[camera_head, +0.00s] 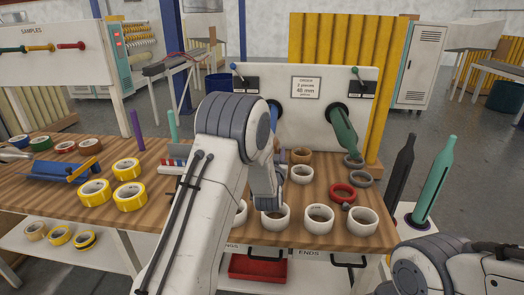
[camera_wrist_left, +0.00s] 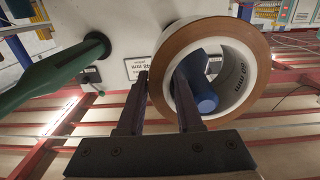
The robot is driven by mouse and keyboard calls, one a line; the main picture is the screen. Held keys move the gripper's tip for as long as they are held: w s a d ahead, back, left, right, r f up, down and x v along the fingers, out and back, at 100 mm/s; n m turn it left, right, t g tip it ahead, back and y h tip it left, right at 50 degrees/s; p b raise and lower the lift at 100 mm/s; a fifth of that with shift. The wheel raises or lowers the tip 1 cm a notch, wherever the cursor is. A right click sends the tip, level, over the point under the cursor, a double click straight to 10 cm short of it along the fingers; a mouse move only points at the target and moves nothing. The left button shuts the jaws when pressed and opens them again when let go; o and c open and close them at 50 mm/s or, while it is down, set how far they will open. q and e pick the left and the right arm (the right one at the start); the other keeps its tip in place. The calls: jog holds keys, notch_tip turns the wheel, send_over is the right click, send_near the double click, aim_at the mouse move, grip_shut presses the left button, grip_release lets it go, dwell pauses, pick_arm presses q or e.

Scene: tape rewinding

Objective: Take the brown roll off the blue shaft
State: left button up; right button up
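In the left wrist view the brown roll (camera_wrist_left: 262,52), with a tan rim and a white inner core, is around the blue shaft (camera_wrist_left: 204,96). The shaft's end shows inside the roll's hole. My left gripper (camera_wrist_left: 161,85) straddles the roll's wall, one finger outside and one in the hole. The wall fills the gap between the fingers. My right gripper is out of view.
A green shaft (camera_head: 343,130) sticks out of the white panel (camera_head: 318,112) on the right. Several white rolls (camera_head: 319,217) stand along the table's front edge, with a red ring (camera_head: 342,192) behind them. Yellow rolls (camera_head: 130,195) and a blue tape dispenser (camera_head: 58,170) are at left.

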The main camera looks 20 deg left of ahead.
pick_arm(q)
grip_shut()
jog(key=shift+r, duration=0.15)
dwell(1.2)
